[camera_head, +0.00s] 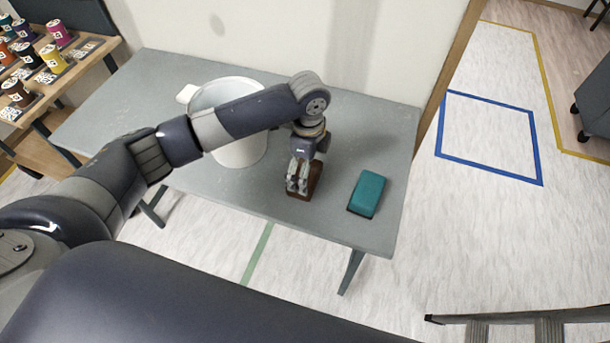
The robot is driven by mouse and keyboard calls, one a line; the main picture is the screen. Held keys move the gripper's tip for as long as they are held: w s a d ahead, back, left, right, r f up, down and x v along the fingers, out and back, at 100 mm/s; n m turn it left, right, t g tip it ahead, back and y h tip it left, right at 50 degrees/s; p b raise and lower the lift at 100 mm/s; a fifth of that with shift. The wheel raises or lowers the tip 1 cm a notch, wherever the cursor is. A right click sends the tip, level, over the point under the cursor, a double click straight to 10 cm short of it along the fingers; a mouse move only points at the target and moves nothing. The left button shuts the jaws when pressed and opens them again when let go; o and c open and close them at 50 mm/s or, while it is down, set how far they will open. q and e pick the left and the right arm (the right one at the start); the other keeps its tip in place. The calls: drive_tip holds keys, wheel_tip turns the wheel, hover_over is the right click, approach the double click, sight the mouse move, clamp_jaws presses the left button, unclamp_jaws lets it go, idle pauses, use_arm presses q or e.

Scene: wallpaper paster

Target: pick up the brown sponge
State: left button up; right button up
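The brown sponge (315,181) lies on the grey table (210,185) near its front edge, partly hidden behind my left gripper. My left gripper (297,188) points down right at the sponge, with its fingers over the sponge's left part. Whether the fingers touch it or close on it cannot be made out at this size. My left arm reaches in from the left, across the white bucket. My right gripper is not in view.
A teal sponge (367,194) lies on the table to the right of the brown one. A white bucket (240,152) stands to the left, partly behind my arm. A shelf with colored spools (53,59) is at the far left.

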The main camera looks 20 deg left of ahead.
use_arm(q)
wheel_tip(320, 180, down, 2)
drive_tip(key=shift+s+f, duration=0.1)
drive_tip(key=shift+f, duration=0.6)
drive_tip(key=shift+c, duration=0.6)
drive_tip(key=c, duration=0.6)
drive_tip(key=shift+r, duration=0.6)
wheel_tip(320, 180, up, 2)
drive_tip(key=shift+r+b, duration=0.25)
drive_tip(key=shift+b, duration=0.05)
drive_tip(key=s, duration=0.5)
drive_tip(key=s+r, duration=0.1)
drive_tip(key=s, duration=0.4)
drive_tip(key=s+b, duration=0.1)
drive_tip(key=s, duration=0.5)
drive_tip(key=shift+a+r, duration=0.25)
drive_tip(key=shift+a, duration=0.1)
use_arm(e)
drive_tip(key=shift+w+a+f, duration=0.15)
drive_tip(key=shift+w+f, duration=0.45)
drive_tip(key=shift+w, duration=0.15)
